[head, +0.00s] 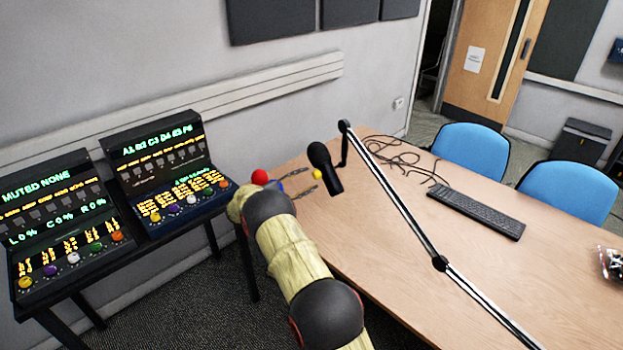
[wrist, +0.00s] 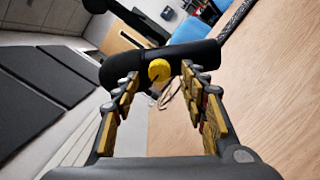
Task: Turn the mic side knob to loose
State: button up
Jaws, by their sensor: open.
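The black microphone (head: 325,168) hangs from a boom arm (head: 393,196) over the table. A yellow side knob (head: 317,174) sits on its side facing my gripper. In the wrist view the microphone (wrist: 200,54) lies across the top, with the yellow knob (wrist: 159,70) on it between my fingers. My gripper (head: 305,182) is open. Its fingertips (wrist: 160,78) stand on both sides of the knob, and I cannot tell whether they touch the microphone. Whether the knob is loose or tight does not show.
The table (head: 400,290) holds a black keyboard (head: 475,210) and loose cables (head: 405,160) behind the microphone. Two mixer consoles (head: 165,170) (head: 60,235) stand on a dark stand at left. Blue chairs (head: 472,150) are at the far side.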

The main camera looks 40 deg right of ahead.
jog(key=a, duration=0.8)
jog(key=shift+w+a+f, duration=0.3)
jog(key=shift+w+a, duration=0.05)
jog(key=shift+w, duration=0.1)
jog(key=shift+w, duration=0.1)
jog(key=s+a+f+g+y, duration=0.15)
jog(key=s+f+y, duration=0.35)
jog(key=f, duration=0.6)
jog(key=s+a+y, duration=0.3)
jog(key=s+a, duration=0.1)
jog(key=s, duration=0.4)
jog(key=s+a+r+m+t+y, duration=0.3)
jog(key=s+a+r+t+y, duration=0.1)
jog(key=s+a+r, duration=0.9)
jog(key=s+a+r+m+t+y, duration=0.3)
jog(key=s+a+r+y, duration=0.3)
jog(key=s+a+r, duration=0.7)
jog(key=s+r+t, duration=0.1)
jog(key=s, duration=0.3)
jog(key=shift+s+r+m+t+y, duration=0.3)
jog(key=shift+r+t+y, duration=0.05)
jog(key=shift+r+y, duration=0.05)
